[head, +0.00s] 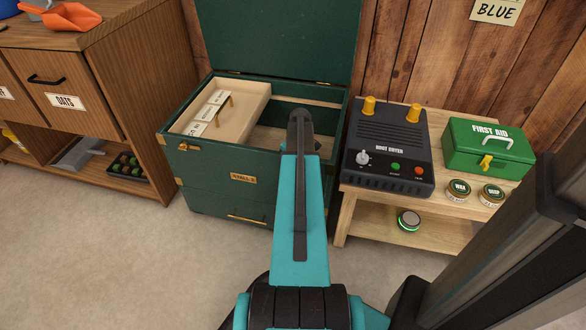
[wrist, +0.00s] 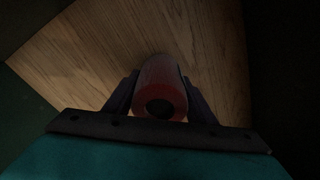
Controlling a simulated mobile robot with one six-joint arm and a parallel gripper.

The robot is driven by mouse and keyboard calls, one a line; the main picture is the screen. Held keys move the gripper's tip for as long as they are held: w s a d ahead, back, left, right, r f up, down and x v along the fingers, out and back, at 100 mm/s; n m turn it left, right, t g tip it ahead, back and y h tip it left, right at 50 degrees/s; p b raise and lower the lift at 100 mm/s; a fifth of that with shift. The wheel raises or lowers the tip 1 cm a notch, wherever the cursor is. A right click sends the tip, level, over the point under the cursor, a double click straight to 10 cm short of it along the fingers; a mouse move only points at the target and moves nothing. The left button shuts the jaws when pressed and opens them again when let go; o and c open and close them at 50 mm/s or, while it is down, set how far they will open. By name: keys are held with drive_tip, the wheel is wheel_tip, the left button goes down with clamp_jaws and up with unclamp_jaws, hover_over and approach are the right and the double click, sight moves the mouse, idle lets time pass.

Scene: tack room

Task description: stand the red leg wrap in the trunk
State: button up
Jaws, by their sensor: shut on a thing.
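The red leg wrap (wrist: 164,78) is a red roll with a dark hole in its end, seen in the wrist view. My gripper (wrist: 160,92) is shut on it, one finger on each side. Wooden boards, the trunk's floor by their look, lie beyond the wrap; I cannot tell whether it touches them. The green trunk (head: 222,163) stands open in the head view, lid up against the wall. My arm reaches into its right part, and hides my gripper and the wrap there.
A cream tray (head: 245,105) with labelled cards fills the trunk's left part. Right of the trunk, a wooden bench (head: 352,203) holds a boot dryer (head: 388,150), a first aid box (head: 488,150) and two tins. A wooden cabinet (head: 110,60) stands at left.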

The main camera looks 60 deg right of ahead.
drive_tip(key=shift+f, duration=0.15)
drive_tip(key=o, duration=1.2)
drive_tip(key=r+p, duration=0.1)
drive_tip(key=r, duration=0.3)
drive_tip(key=s+r+p, duration=0.1)
drive_tip(key=r+p, duration=0.1)
drive_tip(key=r, duration=0.2)
drive_tip(key=r+p, duration=0.1)
drive_tip(key=r, duration=0.3)
drive_tip(key=shift+s+a, duration=0.2)
drive_tip(key=shift+s, duration=0.05)
drive_tip(key=shift+w+r+p, duration=0.1)
drive_tip(key=shift+r+p, duration=0.05)
drive_tip(key=shift+p, duration=0.2)
